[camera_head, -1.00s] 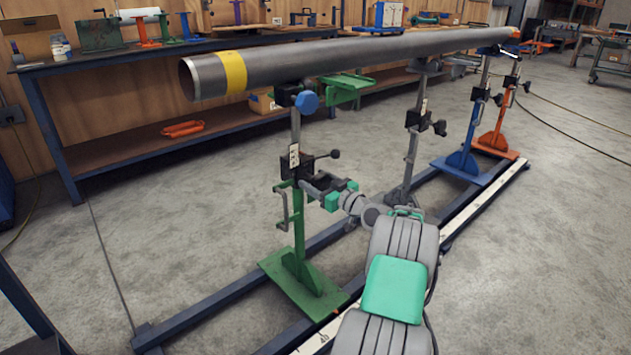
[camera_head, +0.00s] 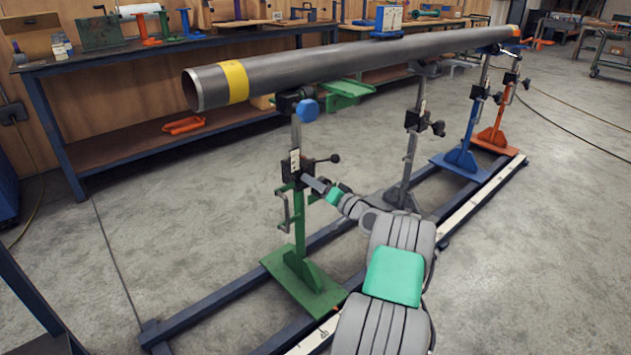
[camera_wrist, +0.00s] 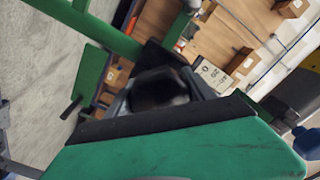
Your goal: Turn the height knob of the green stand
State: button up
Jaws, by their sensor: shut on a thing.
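The green stand (camera_head: 297,225) stands upright under the near end of the grey pipe (camera_head: 300,67). Its black clamp block (camera_head: 294,167) sits partway up the post, with a black lever handle (camera_head: 330,159) pointing right. My gripper (camera_head: 310,182) reaches in from the lower right, its fingers at the block's right side. It is shut on the height knob (camera_wrist: 160,90), which shows dark and blurred between the fingers in the wrist view. In the head view the fingers hide the knob.
A blue hand knob (camera_head: 308,110) sits higher on the green stand. Grey, blue (camera_head: 462,150) and orange (camera_head: 496,130) stands follow along the floor rail. A workbench (camera_head: 120,120) stands behind. Open concrete floor lies left and right.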

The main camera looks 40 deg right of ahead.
jog(key=m+p, duration=0.2)
jog(key=m, duration=0.3)
jog(key=shift+m, duration=0.3)
jog(key=shift+p, duration=0.3)
jog(key=o, duration=1.4)
jog(key=shift+c, duration=0.2)
jog(key=s+p, duration=0.2)
jog(key=s, duration=0.5)
jog(key=shift+s, duration=0.4)
